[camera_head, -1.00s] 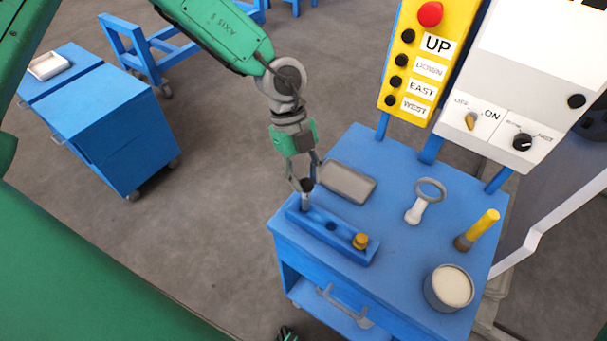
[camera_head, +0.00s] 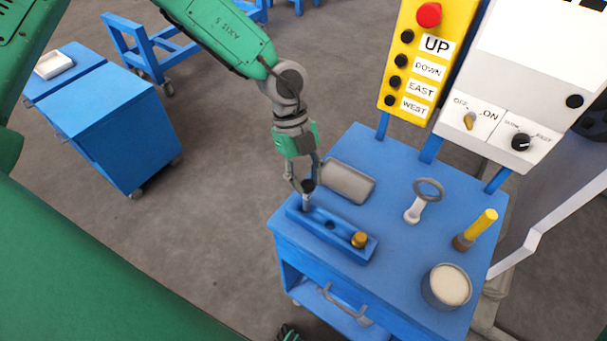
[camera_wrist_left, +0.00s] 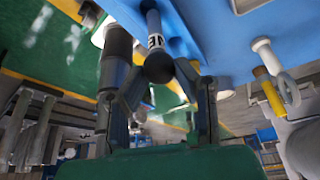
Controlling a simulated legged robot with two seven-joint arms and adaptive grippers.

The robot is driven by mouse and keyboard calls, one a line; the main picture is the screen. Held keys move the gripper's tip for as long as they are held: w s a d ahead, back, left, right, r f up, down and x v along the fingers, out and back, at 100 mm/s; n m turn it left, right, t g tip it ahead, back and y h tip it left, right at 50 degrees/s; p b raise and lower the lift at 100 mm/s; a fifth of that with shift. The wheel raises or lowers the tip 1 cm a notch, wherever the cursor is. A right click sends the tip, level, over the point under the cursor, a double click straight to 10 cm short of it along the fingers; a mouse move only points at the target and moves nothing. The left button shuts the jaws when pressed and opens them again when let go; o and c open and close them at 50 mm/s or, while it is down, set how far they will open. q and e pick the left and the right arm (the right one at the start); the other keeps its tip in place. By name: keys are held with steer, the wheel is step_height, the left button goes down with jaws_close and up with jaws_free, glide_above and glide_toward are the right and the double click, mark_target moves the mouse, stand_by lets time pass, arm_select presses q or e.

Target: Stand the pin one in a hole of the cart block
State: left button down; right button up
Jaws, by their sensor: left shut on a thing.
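The cart block (camera_head: 345,244) is a long blue bar on top of the blue cart. A dark open hole (camera_head: 330,225) shows in its middle, and a brass-coloured knob (camera_head: 359,240) stands at its right end. My left gripper (camera_head: 306,187) is shut on pin one, a grey pin (camera_head: 306,202) with a dark round head, above the block's left end. The pin is roughly upright and its lower end meets the block there; how deep it sits is hidden. In the left wrist view the pin (camera_wrist_left: 155,25) shows a partly hidden white label, with its dark head between the fingers.
The cart top (camera_head: 395,240) also holds a grey flat-looking piece (camera_head: 348,181) close behind the block, a ringed white-stemmed part (camera_head: 412,212), a yellow-handled tool (camera_head: 481,229) and a round tin (camera_head: 447,287). A yellow button panel (camera_head: 417,75) and white switch box (camera_head: 520,110) rise behind.

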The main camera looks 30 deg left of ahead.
arm_select(q)
steer(key=shift+d+f, duration=0.15)
steer(key=shift+d, duration=0.45)
steer(key=shift+a+r+p, duration=0.25)
steer(key=shift+a+p, duration=0.1)
steer(key=shift+a, duration=0.45)
steer(key=shift+d, duration=0.6)
steer(key=shift+a, duration=0.8)
arm_select(e)
steer(key=shift+d+r, duration=0.15)
steer(key=shift+d, duration=0.25)
steer(key=shift+d, duration=0.1)
arm_select(q)
steer(key=shift+a, duration=0.45)
arm_select(e)
steer(key=shift+a+r, duration=0.1)
steer(key=shift+a, duration=0.25)
